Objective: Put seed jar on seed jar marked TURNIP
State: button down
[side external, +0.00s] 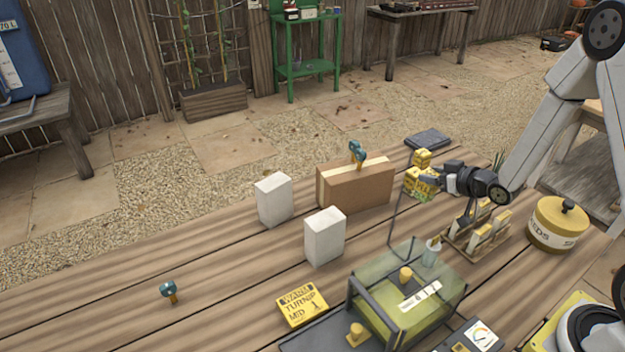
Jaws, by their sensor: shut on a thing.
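My gripper (428,183) reaches in from the right and is shut on a small yellow item with dark markings (421,193), probably a seed jar. Its lettering is too small to read, and the fingers hide part of it. Another small yellow item (422,158) shows just behind the gripper; I cannot tell whether the two touch. A yellow card (302,305) reading "WARM TURNIP MID 1" lies on the table at the front. I cannot make out a jar marked TURNIP.
A glass-sided case (437,272) stands in front of the gripper. A rack of packets (478,236) and a yellow SEEDS tin (545,231) are to the right. Two white blocks (273,200) (323,238) and a brown box (362,189) stand left. The left table is mostly clear.

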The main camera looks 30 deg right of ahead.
jog(key=w+d+r+h, duration=0.1)
jog(key=w+d+r, duration=0.1)
jog(key=d+r, duration=0.45)
jog(key=w+d+r, duration=0.3)
jog(key=d+r, duration=0.2)
jog(key=d, duration=0.2)
jog(key=w+d+f, duration=0.5)
jog(key=w+f, duration=0.5)
jog(key=w, duration=0.2)
jog(key=shift+d+m, duration=0.35)
jog(key=shift+m, duration=0.05)
jog(key=shift+w, duration=0.15)
jog(key=shift+w+d+f, duration=0.1)
jog(key=shift+w+f, duration=0.05)
jog(key=shift+f, duration=1.65)
jog(key=shift+f, duration=0.1)
